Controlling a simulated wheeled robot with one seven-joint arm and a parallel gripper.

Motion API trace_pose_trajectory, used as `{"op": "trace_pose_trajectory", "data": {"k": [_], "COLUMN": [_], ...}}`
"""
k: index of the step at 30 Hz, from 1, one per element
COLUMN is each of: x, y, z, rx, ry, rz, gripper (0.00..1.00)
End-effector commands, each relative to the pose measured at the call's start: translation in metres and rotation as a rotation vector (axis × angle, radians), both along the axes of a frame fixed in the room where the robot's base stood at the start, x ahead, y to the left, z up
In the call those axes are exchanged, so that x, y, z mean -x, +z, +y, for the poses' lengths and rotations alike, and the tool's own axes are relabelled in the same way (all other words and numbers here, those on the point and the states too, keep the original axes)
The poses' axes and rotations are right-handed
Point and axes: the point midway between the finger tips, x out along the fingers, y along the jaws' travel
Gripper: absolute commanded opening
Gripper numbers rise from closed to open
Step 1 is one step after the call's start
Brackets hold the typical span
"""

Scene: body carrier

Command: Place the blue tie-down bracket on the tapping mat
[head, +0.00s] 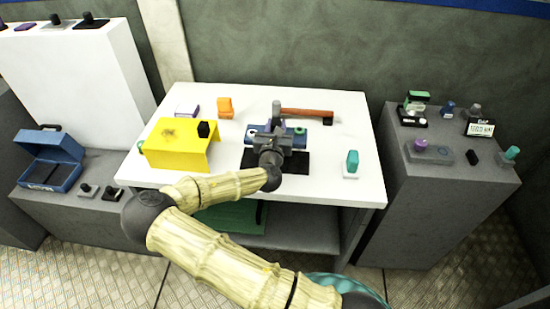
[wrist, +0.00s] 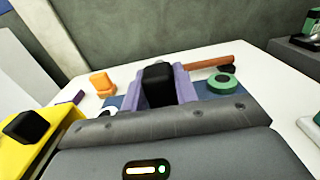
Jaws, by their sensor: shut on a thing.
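The blue tie-down bracket (head: 317,139) is a wide blue plate with a green ring at its right end and a pale ring at its left. In the wrist view the bracket (wrist: 204,90) has an upright black block in its middle, between my purple fingers. My gripper (head: 273,129) is shut on this block; its fingers also show in the wrist view (wrist: 160,84). A black mat (head: 296,165), which looks like the tapping mat, lies on the white table below the gripper in the picture. My gripper and arm hide part of it. I cannot tell the bracket's height above it.
A hammer with a red-brown handle (head: 308,115) lies behind the bracket. A yellow box (head: 177,153) with a black knob stands left, an orange piece (head: 225,106) behind it. A teal piece (head: 352,161) stands right. Bare white table (head: 345,110) shows at the right.

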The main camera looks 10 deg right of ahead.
Motion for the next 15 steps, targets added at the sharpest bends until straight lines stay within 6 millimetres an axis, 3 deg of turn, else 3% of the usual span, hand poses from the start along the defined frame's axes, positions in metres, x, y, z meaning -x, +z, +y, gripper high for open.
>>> {"op": "trace_pose_trajectory", "data": {"k": [9,15], "x": [-0.001,-0.001], "y": [-0.045,-0.06], "z": [0.002,0.003], "rx": [0.002,0.001], "ry": [0.005,0.006], "rz": [0.001,-0.003], "gripper": [0.0,0.0]}}
